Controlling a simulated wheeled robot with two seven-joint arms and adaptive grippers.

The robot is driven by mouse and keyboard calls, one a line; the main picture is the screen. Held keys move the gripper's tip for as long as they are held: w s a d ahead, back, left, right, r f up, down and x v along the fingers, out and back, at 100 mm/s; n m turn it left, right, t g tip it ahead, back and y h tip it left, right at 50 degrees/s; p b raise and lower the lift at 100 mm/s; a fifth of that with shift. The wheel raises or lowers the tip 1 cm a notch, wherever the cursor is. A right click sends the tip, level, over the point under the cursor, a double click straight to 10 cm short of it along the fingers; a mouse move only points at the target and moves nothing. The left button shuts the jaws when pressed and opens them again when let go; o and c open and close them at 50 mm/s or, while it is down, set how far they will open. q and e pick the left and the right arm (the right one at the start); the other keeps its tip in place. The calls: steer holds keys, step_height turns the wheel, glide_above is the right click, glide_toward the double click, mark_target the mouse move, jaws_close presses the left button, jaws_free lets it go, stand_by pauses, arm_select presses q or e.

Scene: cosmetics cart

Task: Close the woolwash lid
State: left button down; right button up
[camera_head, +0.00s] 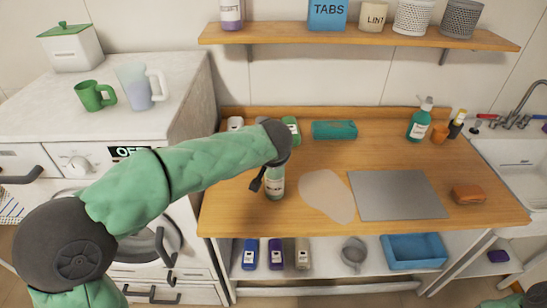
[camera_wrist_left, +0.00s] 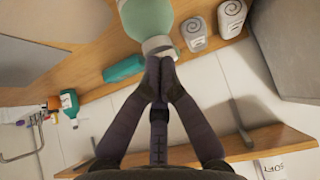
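The woolwash bottle (camera_head: 274,187) is pale green with a white label and stands upright near the left end of the wooden counter. My left arm reaches over it, and the dark left gripper (camera_head: 257,185) is beside its upper part. In the left wrist view, the bottle (camera_wrist_left: 146,17) is at the top, with its pale neck or cap (camera_wrist_left: 157,44) facing the fingers. The left gripper (camera_wrist_left: 157,62) has its fingertips together right at that cap, with nothing visible between them. Whether they touch it, and the lid's position, I cannot tell.
Other bottles (camera_head: 290,127) stand behind the arm, beside a teal box (camera_head: 334,130). A pale patch (camera_head: 327,195) and a grey mat (camera_head: 396,195) lie to the right. A pump bottle (camera_head: 419,124) stands at the back right. A wooden shelf (camera_head: 300,37) hangs above.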

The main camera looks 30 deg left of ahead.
arm_select(q)
steer(key=shift+w+a, duration=0.1)
stand_by(0.4)
steer(key=shift+w+a+r, duration=0.2)
steer(key=shift+w+a, duration=0.1)
steer(key=shift+w, duration=0.25)
steer(key=shift+r, duration=0.25)
steer(key=r+p, duration=0.1)
steer(key=r, duration=0.1)
steer(key=r+p, duration=0.1)
steer(key=shift+w+a+r+p, duration=0.2)
steer(key=shift+r+p, duration=0.15)
steer(key=shift+p, duration=0.05)
steer(key=p+v, duration=0.2)
steer(key=v, duration=0.8)
steer(key=shift+d+f, duration=0.2)
steer(key=shift+d, duration=0.05)
steer(key=shift+s, duration=0.1)
